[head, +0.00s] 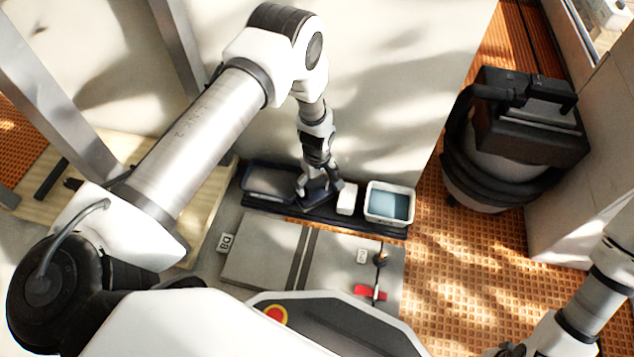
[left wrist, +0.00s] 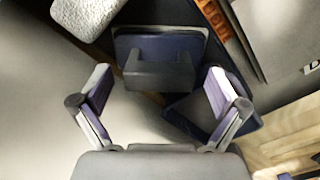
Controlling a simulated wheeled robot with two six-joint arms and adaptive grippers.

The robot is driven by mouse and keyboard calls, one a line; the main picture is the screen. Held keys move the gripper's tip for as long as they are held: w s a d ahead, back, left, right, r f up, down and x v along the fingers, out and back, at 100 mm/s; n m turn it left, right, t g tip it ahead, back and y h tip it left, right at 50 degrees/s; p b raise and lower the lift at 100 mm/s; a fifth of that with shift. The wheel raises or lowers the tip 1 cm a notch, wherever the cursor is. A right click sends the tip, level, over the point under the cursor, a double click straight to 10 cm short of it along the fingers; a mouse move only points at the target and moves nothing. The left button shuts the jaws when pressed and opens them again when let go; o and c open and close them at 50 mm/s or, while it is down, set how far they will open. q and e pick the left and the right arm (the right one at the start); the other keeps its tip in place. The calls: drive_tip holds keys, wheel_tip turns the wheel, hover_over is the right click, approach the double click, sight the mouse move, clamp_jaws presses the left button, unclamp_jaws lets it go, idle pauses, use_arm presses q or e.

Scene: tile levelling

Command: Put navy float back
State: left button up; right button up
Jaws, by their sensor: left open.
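The navy float (left wrist: 160,45) has a flat navy plate and a dark grey handle. It lies on the dark strip (head: 290,210) along the wall, and its navy edge shows under my left gripper in the head view (head: 318,200). My left gripper (left wrist: 160,88) is open and empty, with one finger on each side of the handle's near end. I cannot tell whether the fingers touch it. A shallow navy tray (head: 268,182) is beside the float, to its left in the head view. My right gripper (head: 511,349) is partly cut off at the bottom edge.
A white block (head: 347,198) and a white tub with blue contents (head: 389,222) stand right of the float. Grey tiles (head: 262,250) lie in front, with a red-based tool (head: 370,293) on one. A black vacuum (head: 525,130) stands at right.

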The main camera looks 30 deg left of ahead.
sight(317, 183)
use_arm(q)
wheel_tip(317, 183, up, 11)
drive_tip(key=p, duration=0.6)
drive_tip(key=s+d+m, duration=0.1)
drive_tip(key=s+m, duration=1)
drive_tip(key=s, duration=1.7)
drive_tip(key=shift+r+m, duration=0.3)
drive_tip(key=shift+r, duration=0.05)
